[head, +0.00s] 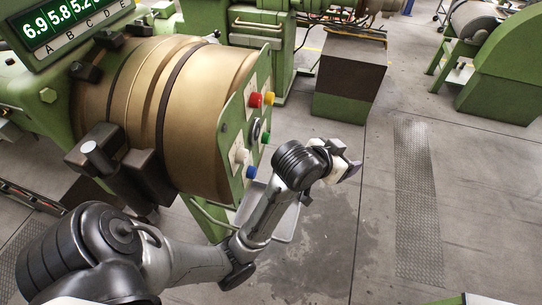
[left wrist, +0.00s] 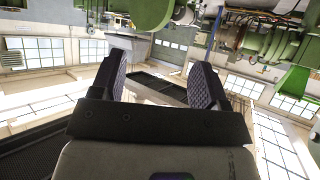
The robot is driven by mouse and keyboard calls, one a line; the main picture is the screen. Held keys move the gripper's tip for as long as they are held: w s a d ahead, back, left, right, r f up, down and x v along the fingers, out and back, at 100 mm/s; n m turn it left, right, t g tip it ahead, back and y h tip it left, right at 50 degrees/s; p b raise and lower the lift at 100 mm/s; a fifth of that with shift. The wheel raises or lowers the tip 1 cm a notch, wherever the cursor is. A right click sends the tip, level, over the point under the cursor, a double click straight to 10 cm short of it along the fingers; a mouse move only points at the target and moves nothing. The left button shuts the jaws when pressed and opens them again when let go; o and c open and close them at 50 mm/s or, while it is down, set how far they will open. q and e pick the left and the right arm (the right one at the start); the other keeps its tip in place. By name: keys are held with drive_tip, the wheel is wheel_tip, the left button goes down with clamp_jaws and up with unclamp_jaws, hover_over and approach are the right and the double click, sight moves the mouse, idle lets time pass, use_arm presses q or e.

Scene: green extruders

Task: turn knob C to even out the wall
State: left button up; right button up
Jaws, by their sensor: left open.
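A green extruder carries a bronze cylinder (head: 205,110) at left. A display (head: 65,22) above it shows green numbers, 6.9, 5.8 and 5.2, over letters A to E; its right part is cut off by the frame's top. Dark blocks (head: 85,71) sit around the cylinder, and a larger dark fitting with a grey round cap (head: 98,158) stands at its near side. I cannot tell which is knob C. My left gripper (head: 352,166) is open and empty, right of the machine and apart from it. Its fingers also show in the left wrist view (left wrist: 160,82), with nothing between them.
A green end panel (head: 225,139) carries red, yellow, green and blue buttons (head: 250,172), close left of my left gripper. A grey tray edge (head: 292,222) lies below my forearm. A dark cabinet (head: 348,85) stands behind. The floor (head: 380,200) at right is clear.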

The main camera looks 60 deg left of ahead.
use_arm(q)
drive_tip(key=w+a+f+n+t+y+b, duration=0.1)
drive_tip(key=w+a+n+t+y+b, duration=0.45)
drive_tip(key=w, duration=0.75)
drive_tip(key=w+a+n+t+y+b, duration=0.25)
drive_tip(key=w+a+n+b, duration=0.45)
drive_tip(key=w+a+b, duration=0.4)
drive_tip(key=n+g+y+p, duration=0.4)
drive_tip(key=n+g, duration=1.2)
drive_tip(key=g, duration=1.6)
approach(269, 139)
drive_tip(key=shift+t+y, duration=0.3)
drive_tip(key=shift+y, duration=0.4)
drive_tip(key=x, duration=0.6)
drive_tip(key=f+x, duration=0.1)
drive_tip(key=x, duration=0.2)
drive_tip(key=shift+s, duration=0.35)
use_arm(e)
wheel_tip(269, 139, down, 16)
drive_tip(key=shift+r, duration=0.25)
